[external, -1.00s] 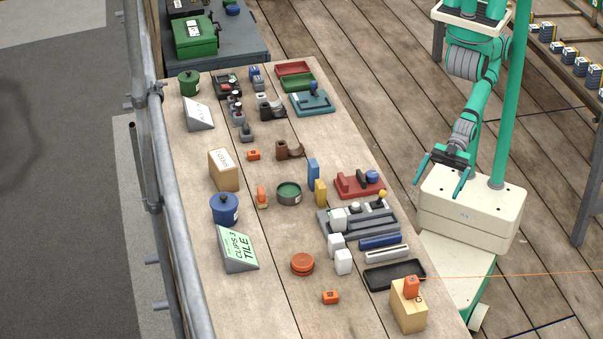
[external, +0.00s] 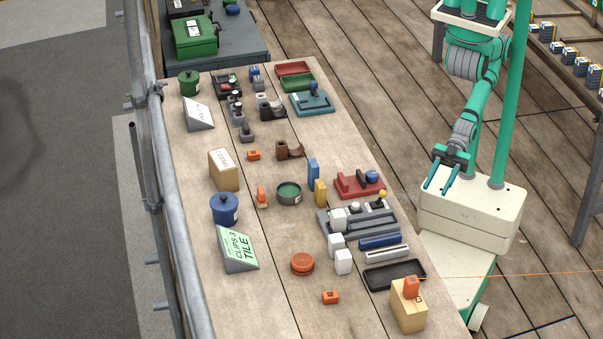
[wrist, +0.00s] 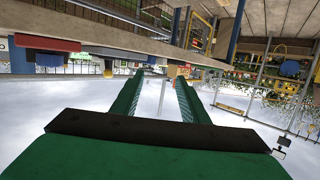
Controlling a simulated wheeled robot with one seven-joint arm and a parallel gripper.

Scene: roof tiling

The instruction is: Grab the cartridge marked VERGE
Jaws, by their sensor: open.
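I cannot read the word VERGE on anything here, so I cannot tell which piece is the marked cartridge. Upright blocks that may be cartridges stand on the long wooden table: a blue one (external: 313,172), a yellow one (external: 321,193) and white ones (external: 343,262). A blue bar (external: 380,241) and a pale bar (external: 387,254) lie near the table's right edge. My gripper (external: 437,188) is open and empty, off the table's right side, above my base. In the wrist view its two green fingers (wrist: 160,80) stand apart with nothing between them.
A red fixture (external: 352,187), a grey rack (external: 345,226) and a black tray (external: 394,274) line the table's near right side. An orange piece (external: 411,288) sits on a wooden block (external: 408,314). The CLIPS 3 TILE sign (external: 237,248) and a blue pot (external: 224,208) stand left.

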